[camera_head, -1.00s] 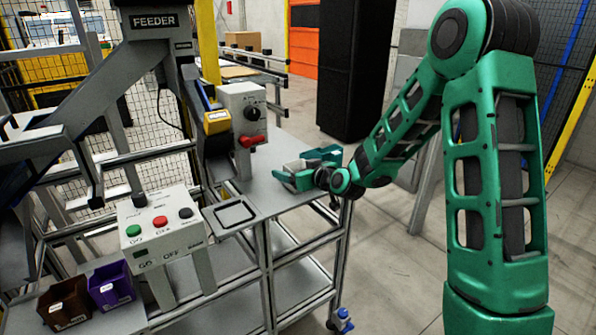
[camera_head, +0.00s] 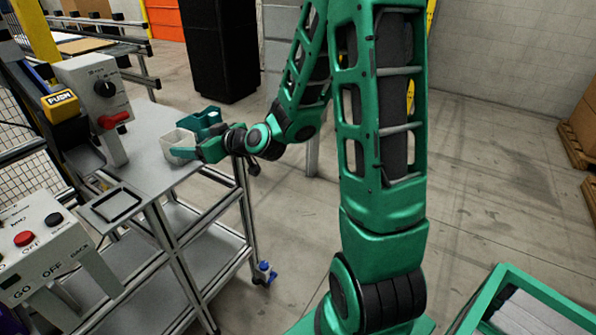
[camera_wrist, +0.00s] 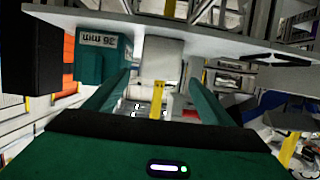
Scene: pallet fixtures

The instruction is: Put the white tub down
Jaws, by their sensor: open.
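The white tub (camera_head: 180,146) stands on the grey table top (camera_head: 150,125) near its far right corner, looking upright. In the wrist view the tub (camera_wrist: 160,55) is straight ahead, between and just beyond the ends of my green fingers. My gripper (camera_wrist: 160,78) is open, with a finger on either side and a gap to each side of the tub. In the head view my gripper (camera_head: 196,150) is low at the table's edge, partly hiding the tub. Whether a finger touches it is hard to tell.
A teal box (camera_head: 203,120) marked 36 mm stands right beside the tub; it also shows in the wrist view (camera_wrist: 98,58). A dark-rimmed square tray (camera_head: 116,205) lies nearer on the table. A grey control box with a red knob (camera_head: 113,120) stands left.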

